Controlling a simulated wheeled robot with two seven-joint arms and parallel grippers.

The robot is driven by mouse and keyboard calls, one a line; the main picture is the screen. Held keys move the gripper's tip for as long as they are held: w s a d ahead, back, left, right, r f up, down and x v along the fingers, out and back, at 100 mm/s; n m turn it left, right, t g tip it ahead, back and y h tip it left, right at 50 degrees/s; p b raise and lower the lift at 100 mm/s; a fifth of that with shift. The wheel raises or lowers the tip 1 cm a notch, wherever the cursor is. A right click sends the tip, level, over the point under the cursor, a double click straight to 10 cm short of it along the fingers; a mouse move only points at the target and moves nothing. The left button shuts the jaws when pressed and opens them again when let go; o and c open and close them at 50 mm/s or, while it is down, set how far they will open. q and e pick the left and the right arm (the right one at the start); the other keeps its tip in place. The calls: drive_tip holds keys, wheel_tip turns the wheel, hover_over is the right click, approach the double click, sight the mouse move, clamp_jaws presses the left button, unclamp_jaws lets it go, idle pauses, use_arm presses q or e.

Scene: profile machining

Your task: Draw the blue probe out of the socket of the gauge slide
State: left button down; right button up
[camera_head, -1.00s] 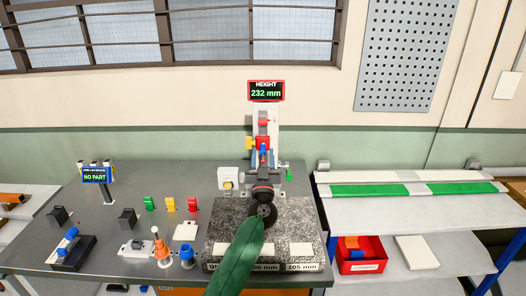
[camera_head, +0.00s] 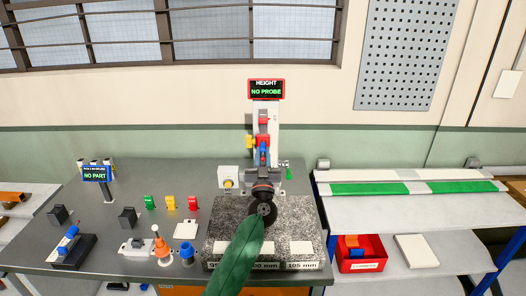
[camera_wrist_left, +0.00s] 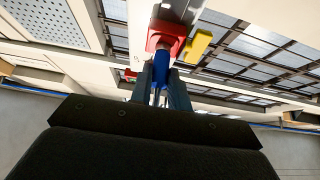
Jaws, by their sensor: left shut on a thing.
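The blue probe (camera_head: 262,153) is between the fingers of my left gripper (camera_head: 262,160), which is shut on it at the gauge column. In the left wrist view the probe (camera_wrist_left: 162,70) stands between the fingers, in line with the red socket of the gauge slide (camera_wrist_left: 168,36). A pale stem shows between the blue body and the red part; I cannot tell whether its tip is still inside. The slide (camera_head: 264,118) sits on the white column. The gauge display (camera_head: 266,89) reads NO PROBE. My left arm hides the lower column. My right gripper is not in view.
A speckled granite plate (camera_head: 222,225) with pale labelled blocks lies beneath my arm. A yellow knob (camera_head: 249,142) sticks out beside the slide. An orange cone (camera_head: 161,248), a blue part (camera_head: 187,253) and coloured clips stand to the left. A red bin (camera_head: 363,253) is at right.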

sight(263, 159)
use_arm(q)
drive_tip(key=shift+s+p, duration=0.15)
drive_tip(key=shift+p, duration=0.15)
drive_tip(key=shift+s+p, duration=0.7)
drive_tip(key=shift+s, duration=0.25)
drive_tip(key=shift+s, duration=0.1)
drive_tip(key=shift+s+r+p, duration=0.15)
drive_tip(key=shift+s+p, duration=1.35)
drive_tip(key=shift+s, duration=0.5)
